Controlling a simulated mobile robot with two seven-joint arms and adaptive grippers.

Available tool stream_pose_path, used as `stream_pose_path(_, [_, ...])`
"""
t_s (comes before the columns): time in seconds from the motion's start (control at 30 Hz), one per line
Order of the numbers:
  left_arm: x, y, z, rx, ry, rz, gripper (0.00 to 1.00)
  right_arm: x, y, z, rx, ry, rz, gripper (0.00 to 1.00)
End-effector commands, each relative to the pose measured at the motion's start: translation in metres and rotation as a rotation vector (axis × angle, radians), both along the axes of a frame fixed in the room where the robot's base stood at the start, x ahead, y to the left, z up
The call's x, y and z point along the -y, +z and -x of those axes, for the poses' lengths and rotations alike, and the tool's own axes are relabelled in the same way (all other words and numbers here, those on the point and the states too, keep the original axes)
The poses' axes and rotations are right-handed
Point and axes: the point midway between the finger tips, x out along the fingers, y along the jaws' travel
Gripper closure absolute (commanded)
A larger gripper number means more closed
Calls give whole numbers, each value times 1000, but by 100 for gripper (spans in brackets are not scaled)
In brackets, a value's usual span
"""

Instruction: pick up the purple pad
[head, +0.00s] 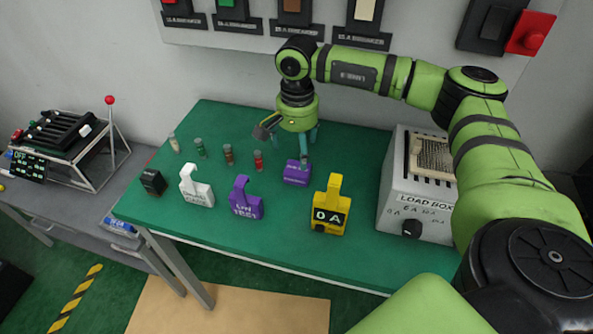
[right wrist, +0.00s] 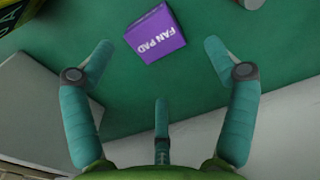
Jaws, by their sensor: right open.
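The purple pad (head: 297,173) is a small purple block lying on the green table top. In the right wrist view the purple pad (right wrist: 156,35) shows the white words "FAN PAD" on its face. My right gripper (head: 303,155) is above and just behind the pad in the head view, pointing down. In the right wrist view the right gripper (right wrist: 160,62) is open and empty, with the pad ahead between the lines of its teal fingers. I cannot tell whether any finger touches the pad. My left gripper is not in view.
A purple clamp-shaped block (head: 246,200), a white one (head: 196,188) and a yellow one marked 0 A (head: 331,208) stand near the front edge. A grey load box (head: 412,205) is at right. Several small cylinders (head: 229,155) stand at left. Green table (head: 230,120) is clear behind them.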

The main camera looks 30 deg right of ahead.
Motion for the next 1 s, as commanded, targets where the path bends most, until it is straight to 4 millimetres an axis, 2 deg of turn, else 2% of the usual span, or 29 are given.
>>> stream_pose_path(0.2, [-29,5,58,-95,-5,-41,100,-1,-20,1,-4,1,0,14])
stream_pose_path(0.3, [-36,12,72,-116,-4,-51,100,-1,-31,3,-4,0,0,14])
stream_pose_path(0.43, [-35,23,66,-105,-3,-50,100,-2,-52,5,-5,0,-1,14])
stream_pose_path(0.57, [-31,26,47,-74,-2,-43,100,-2,-68,4,-1,0,-2,14])
stream_pose_path(0.7, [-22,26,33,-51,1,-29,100,-2,-72,4,0,0,-1,14])
stream_pose_path(0.83, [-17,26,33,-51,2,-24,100,-2,-72,4,0,0,-1,14])
stream_pose_path(0.87, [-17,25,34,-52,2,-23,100,-2,-72,4,-1,0,-2,22])
stream_pose_path(0.9, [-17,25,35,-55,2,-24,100,-2,-72,4,-1,0,-2,38])
stream_pose_path(0.97, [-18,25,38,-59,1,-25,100,-2,-72,4,-1,0,-2,60])
stream_pose_path(1.0, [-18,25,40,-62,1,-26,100,-2,-72,4,-1,-1,-2,64])
